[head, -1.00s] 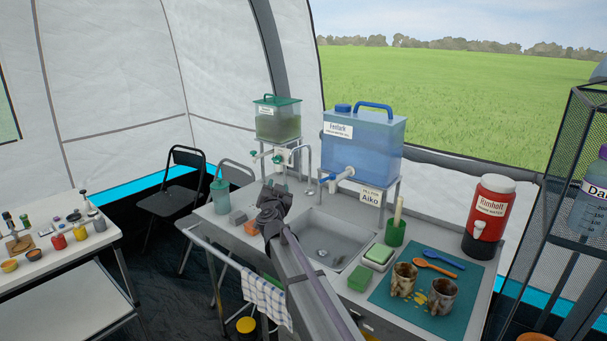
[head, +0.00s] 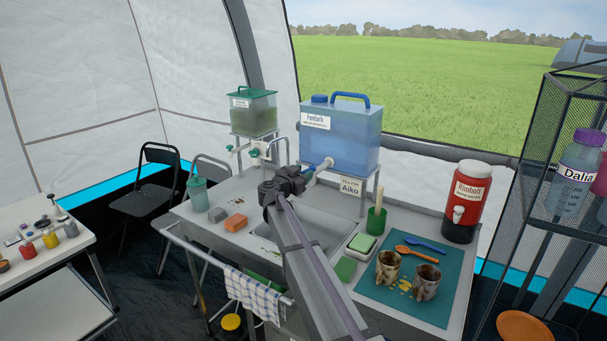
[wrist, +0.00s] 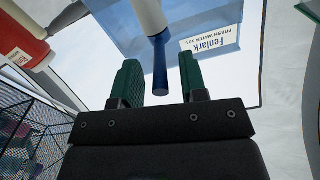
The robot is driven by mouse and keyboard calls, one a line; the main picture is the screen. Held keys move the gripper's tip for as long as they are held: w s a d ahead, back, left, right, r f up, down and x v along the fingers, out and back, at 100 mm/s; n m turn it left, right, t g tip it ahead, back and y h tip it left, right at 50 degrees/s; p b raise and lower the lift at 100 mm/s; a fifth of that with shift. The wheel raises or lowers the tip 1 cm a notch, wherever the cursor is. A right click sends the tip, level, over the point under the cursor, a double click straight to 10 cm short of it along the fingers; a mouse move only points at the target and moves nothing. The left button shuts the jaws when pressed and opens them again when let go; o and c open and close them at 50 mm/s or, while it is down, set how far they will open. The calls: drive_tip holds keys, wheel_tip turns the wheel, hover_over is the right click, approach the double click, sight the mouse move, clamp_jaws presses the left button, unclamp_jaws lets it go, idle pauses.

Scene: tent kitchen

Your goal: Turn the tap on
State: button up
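The blue water tank (head: 340,138) labelled Fentark stands on a metal stand behind the sink. Its white tap (head: 319,166) sticks out at the lower front, and its white body shows in the wrist view (wrist: 149,15). A blue tap lever (wrist: 160,65) points down from it in the wrist view. My gripper (head: 306,178) is at this tap in the head view. In the wrist view its green fingers (wrist: 160,78) are apart, one on each side of the lever, with gaps visible on both sides. In the head view my arm hides the fingers and lever.
A green tank (head: 253,112) with green-handled taps stands to the left, near a chrome faucet (head: 279,152). The sink (head: 318,236) lies under my arm. A teal mat (head: 440,285) with mugs and spoons, and a red drink jug (head: 466,205), are at the right.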

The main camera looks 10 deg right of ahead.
drive_tip(key=shift+w+d, duration=0.25)
drive_tip(key=shift+w, duration=0.05)
drive_tip(key=shift+c, duration=0.2)
clamp_jaws()
drive_tip(key=shift+a, duration=0.1)
